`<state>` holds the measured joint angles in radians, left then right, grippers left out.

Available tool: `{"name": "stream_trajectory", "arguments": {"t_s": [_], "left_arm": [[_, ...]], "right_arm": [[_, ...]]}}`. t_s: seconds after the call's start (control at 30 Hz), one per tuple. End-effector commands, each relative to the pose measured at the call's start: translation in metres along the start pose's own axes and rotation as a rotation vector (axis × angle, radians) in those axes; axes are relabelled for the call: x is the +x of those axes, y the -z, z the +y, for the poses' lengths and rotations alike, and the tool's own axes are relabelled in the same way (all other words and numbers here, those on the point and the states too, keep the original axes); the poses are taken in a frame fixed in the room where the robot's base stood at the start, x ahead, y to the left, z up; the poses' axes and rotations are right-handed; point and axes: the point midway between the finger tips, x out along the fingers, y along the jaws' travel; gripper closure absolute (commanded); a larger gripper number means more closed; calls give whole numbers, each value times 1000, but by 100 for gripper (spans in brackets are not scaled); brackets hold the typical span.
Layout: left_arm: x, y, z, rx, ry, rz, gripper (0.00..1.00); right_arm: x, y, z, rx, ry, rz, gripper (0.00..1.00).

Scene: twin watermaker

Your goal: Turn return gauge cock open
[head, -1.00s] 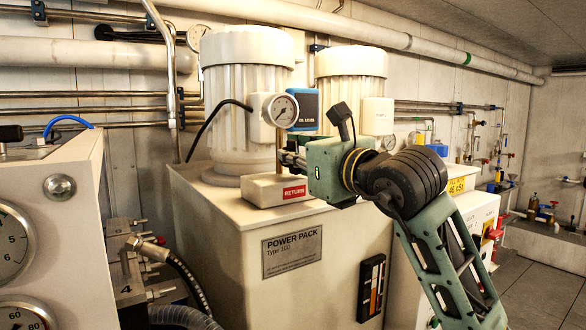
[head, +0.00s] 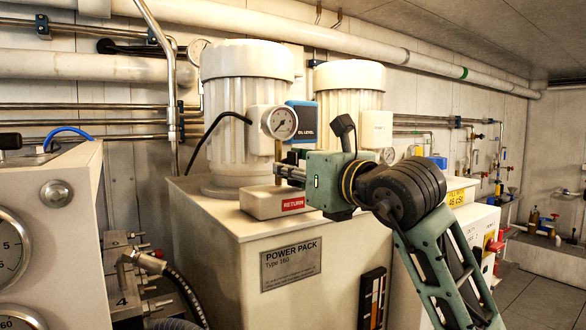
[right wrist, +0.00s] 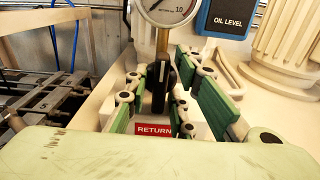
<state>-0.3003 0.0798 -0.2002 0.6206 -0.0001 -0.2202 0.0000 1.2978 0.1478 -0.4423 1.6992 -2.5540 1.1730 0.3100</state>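The return gauge (head: 281,122) is a round white dial above a white block with a red RETURN label (head: 293,204). The dial also shows at the top of the right wrist view (right wrist: 170,8). Below it, in that view, is the gauge cock, with a brass stem and a black handle (right wrist: 163,84) standing roughly upright. My right gripper (head: 280,170) is at the cock, above the label. In the right wrist view its green-padded fingers (right wrist: 158,98) are apart, on either side of the handle. I cannot tell whether either pad touches it. My left gripper is out of view.
The power pack cabinet (head: 220,235) stands below, with two white motors (head: 247,90) on top. A blue OIL LEVEL box (head: 302,117) is just right of the gauge. A panel with gauges (head: 45,215) is at the left. Floor (head: 535,275) is clear at far right.

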Motion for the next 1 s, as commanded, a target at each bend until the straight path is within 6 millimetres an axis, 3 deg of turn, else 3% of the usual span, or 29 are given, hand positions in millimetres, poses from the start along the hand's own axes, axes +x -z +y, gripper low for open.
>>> {"name": "stream_trajectory", "arguments": {"t_s": [0.47, 1.0], "left_arm": [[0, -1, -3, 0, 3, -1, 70], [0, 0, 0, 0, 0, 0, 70]], "right_arm": [[-10, -3, -1, -4, 2, -9, 70], [-109, -2, 0, -3, 1, -6, 70]]}}
